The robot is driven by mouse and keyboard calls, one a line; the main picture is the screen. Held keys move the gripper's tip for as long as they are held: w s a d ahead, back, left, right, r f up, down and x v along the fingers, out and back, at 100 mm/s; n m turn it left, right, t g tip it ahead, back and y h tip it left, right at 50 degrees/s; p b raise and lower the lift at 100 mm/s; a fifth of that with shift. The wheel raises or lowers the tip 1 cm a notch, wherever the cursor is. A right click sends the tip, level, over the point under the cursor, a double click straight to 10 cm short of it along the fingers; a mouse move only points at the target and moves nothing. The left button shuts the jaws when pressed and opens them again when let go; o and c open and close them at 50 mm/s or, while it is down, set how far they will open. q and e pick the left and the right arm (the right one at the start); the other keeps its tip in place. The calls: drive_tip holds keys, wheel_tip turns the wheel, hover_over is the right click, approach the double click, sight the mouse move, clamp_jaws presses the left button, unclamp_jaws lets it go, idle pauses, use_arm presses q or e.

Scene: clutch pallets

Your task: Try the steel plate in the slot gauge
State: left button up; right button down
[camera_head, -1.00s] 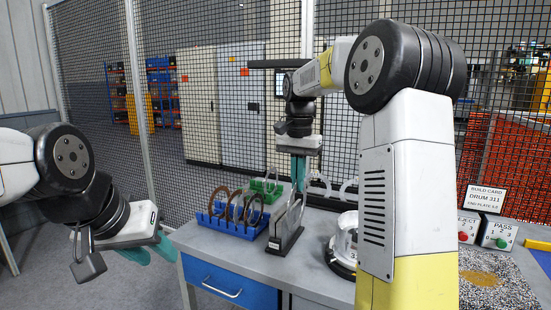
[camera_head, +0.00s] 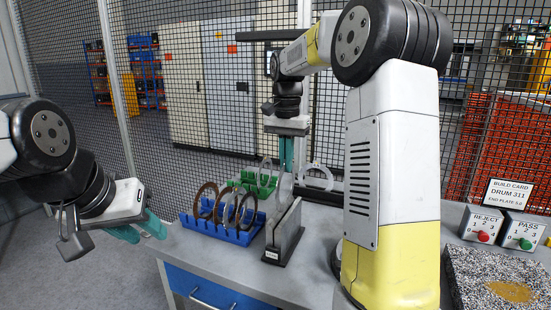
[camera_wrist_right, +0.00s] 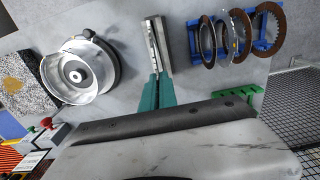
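The slot gauge (camera_head: 290,235), an upright narrow grey block on a dark base, stands on the bench; it also shows from above in the wrist view (camera_wrist_right: 163,48). My right gripper (camera_head: 286,166) points down over it, its teal fingers close together on the upper edge of a thin grey steel plate (camera_head: 284,190). The plate is upright, with its lower part hidden by the gauge wall; I cannot tell how deep it sits. In the wrist view the fingertips (camera_wrist_right: 157,76) meet at the gauge's near end. My left gripper (camera_head: 140,230) is open and empty, left of the bench.
A blue rack (camera_head: 235,235) with several brown and grey ring plates stands left of the gauge; a green rack (camera_head: 262,184) is behind. A round metal drum (camera_wrist_right: 78,72) is on the gauge's other side. REJECT (camera_head: 482,226) and PASS (camera_head: 522,232) boxes and a speckled mat (camera_head: 470,270) are at right.

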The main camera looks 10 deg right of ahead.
drive_tip(key=shift+f, duration=2.35)
drive_tip(key=shift+r, duration=1.15)
drive_tip(key=c, duration=1.6)
unclamp_jaws()
drive_tip(key=shift+r, duration=4)
